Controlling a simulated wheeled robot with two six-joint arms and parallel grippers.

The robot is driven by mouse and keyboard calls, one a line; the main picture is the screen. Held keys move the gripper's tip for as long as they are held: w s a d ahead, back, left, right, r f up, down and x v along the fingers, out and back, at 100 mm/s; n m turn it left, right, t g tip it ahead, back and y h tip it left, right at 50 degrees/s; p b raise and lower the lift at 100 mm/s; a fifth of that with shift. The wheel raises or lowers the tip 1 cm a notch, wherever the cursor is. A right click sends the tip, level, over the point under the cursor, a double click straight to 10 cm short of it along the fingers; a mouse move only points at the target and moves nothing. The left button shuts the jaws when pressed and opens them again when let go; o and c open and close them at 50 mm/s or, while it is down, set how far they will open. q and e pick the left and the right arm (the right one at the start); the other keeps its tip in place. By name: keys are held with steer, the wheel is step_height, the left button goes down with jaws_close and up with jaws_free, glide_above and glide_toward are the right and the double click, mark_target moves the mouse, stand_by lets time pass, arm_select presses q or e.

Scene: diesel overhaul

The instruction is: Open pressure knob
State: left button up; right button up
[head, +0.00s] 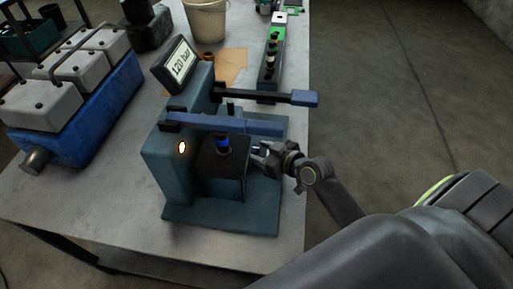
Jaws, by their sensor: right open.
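The teal pressure tester (163,165) stands near the front right of the table, and its tilted display (178,63) reads 120 bar. A small glowing orange-rimmed round spot (182,148) sits on its housing. A black block (221,170) holds a short upright part with a blue band (223,143). I cannot tell for sure which part is the pressure knob; it may be hidden by the gripper. My right gripper (260,155) reaches in from the right, beside the black block at about the height of its top. It is open, with nothing seen between its fingers. My left gripper is out of view.
Two levers, a blue one (215,123) and a black one with blue end (304,98), stick out rightward above the block. A blue engine (83,125) stands left. A bucket (206,22) and a rack of small parts (270,65) are behind. The table's front left (95,195) is clear.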

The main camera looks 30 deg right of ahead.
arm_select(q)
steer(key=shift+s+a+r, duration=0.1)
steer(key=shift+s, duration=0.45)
arm_select(e)
steer(key=shift+x, duration=0.9)
steer(key=c, duration=0.6)
steer(key=shift+c, duration=0.6)
